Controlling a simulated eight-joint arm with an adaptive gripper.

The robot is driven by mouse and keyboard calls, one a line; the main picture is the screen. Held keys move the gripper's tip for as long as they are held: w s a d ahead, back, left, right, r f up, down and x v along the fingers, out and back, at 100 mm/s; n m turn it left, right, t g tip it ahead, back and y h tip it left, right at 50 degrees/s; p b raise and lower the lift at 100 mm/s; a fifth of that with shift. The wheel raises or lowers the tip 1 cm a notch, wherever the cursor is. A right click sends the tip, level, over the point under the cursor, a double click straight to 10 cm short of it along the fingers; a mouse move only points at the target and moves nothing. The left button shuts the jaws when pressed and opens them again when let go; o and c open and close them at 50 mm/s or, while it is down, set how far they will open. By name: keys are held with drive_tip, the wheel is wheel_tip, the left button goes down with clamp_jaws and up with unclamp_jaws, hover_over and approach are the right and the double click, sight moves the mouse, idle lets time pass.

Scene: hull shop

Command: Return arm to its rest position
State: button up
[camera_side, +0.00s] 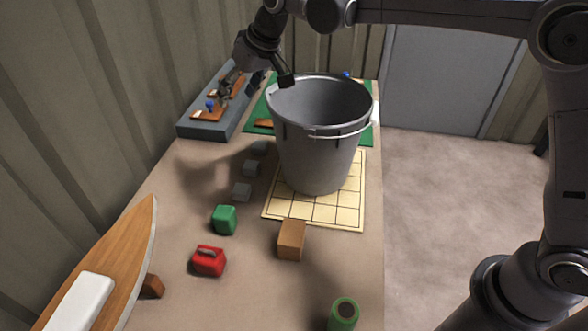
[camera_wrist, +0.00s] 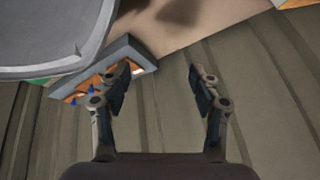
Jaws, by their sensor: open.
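My gripper (camera_wrist: 163,88) is open in the wrist view, with nothing between its two fingers. In the side view my gripper (camera_side: 258,82) hangs at the far end of the table, just behind and left of the rim of a large grey bucket (camera_side: 315,150). The bucket stands upright on a cream grid mat (camera_side: 345,215) and partly hides what lies behind it. In the wrist view the bucket (camera_wrist: 45,35) fills the upper left, and the wall lies below the fingers.
A corrugated wall (camera_side: 60,130) runs along the left.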

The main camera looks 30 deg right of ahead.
drive_tip(key=s+d, duration=0.6)
drive_tip(key=s, duration=0.1)
drive_tip(key=s+d+m+t+h, duration=0.1)
drive_tip(key=s+d, duration=0.5)
drive_tip(key=s, duration=0.2)
drive_tip(key=s+d+m+t+h, duration=0.1)
drive_tip(key=s+d, duration=0.5)
drive_tip(key=s, duration=0.1)
drive_tip(key=shift+s+r, duration=0.2)
drive_tip(key=shift+s, duration=0.2)
drive_tip(key=s+d+f+h, duration=0.1)
drive_tip(key=s+d+f, duration=0.1)
drive_tip(key=s+f, duration=0.4)
drive_tip(key=shift+s+d, duration=0.3)
drive_tip(key=shift+s, duration=0.6)
